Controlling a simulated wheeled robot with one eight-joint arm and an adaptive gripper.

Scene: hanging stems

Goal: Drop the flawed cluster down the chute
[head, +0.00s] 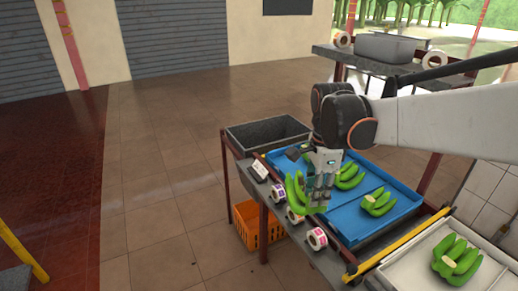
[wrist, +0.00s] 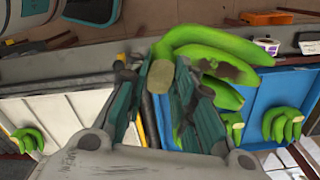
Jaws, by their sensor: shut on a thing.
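My gripper (head: 319,197) is shut on a green banana cluster (head: 295,192), held above the front edge of the blue tray. In the wrist view my gripper (wrist: 158,85) has the cluster's cut stem between its fingers. The held cluster (wrist: 205,38) shows a brown patch on one banana there, so it looks like the flawed one. A dark grey open-topped box (head: 268,120) stands at the far left end of the bench, beyond the gripper. It may be the chute; its inside bottom is hidden.
The blue tray (head: 400,205) holds other green clusters (head: 377,202). A pale tray (head: 490,278) at the right holds one cluster (head: 457,261). Tape rolls (head: 317,239) line the bench's front edge. An orange crate (head: 250,226) sits underneath.

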